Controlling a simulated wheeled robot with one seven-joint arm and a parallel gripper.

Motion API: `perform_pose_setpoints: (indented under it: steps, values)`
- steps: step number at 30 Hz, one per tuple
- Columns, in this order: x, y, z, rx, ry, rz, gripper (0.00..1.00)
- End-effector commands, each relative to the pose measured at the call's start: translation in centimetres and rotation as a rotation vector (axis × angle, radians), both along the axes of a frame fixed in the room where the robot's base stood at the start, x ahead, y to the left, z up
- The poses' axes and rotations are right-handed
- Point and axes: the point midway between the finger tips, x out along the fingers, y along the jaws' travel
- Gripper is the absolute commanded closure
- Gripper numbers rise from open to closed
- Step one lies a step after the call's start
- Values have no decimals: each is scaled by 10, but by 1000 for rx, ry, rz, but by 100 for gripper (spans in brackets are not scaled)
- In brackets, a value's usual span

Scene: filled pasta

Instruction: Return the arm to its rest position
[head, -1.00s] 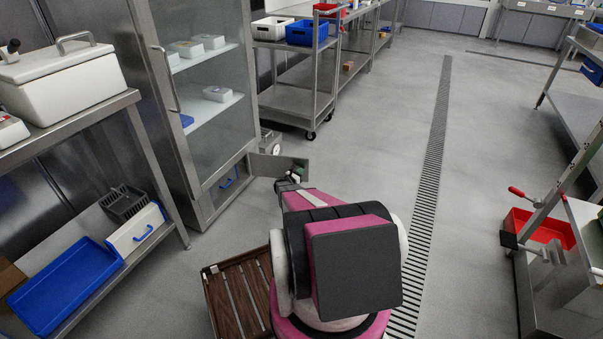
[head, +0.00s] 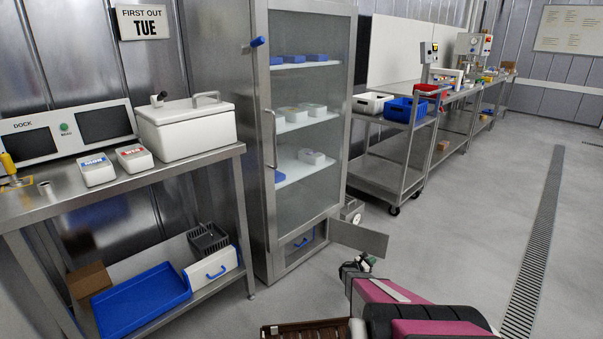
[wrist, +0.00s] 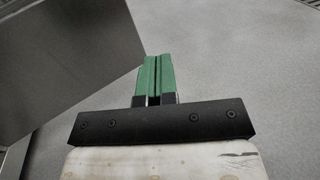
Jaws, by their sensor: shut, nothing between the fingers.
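My gripper (wrist: 154,62) shows in the wrist view with its two green fingers side by side and closed, nothing between them. In the head view my gripper (head: 360,263) is small and partly hidden by my own pink and black arm (head: 385,300), which reaches out low at the bottom right. The gripper is just in front of an open grey metal flap (head: 358,238) at the foot of the glass-door cabinet (head: 312,130). The same flap fills the left of the wrist view (wrist: 60,65); I see a gap between it and the fingers.
A steel table (head: 120,178) at left holds a white lidded box (head: 187,130) and two small tubs. A blue tray (head: 140,302) lies on its lower shelf. A trolley (head: 390,155) stands behind the flap. A brown slatted crate (head: 305,330) is low in front. Floor at right is clear.

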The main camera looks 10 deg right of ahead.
Motion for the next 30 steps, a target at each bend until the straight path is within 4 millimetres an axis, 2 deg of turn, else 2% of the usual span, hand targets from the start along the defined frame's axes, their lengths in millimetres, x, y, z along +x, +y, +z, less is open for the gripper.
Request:
perform_pose_setpoints:
  steps: [5, 8, 14, 20, 30]
  values:
    - [-32, 15, 56, 138, -129, -105, 100]
    - [-58, 31, 93, 261, -238, -199, 100]
    - [-118, 76, 164, 536, -473, -423, 100]
    - [-182, 137, 228, 822, -689, -679, 100]
    - [-293, 264, 326, 1276, -931, -1173, 100]
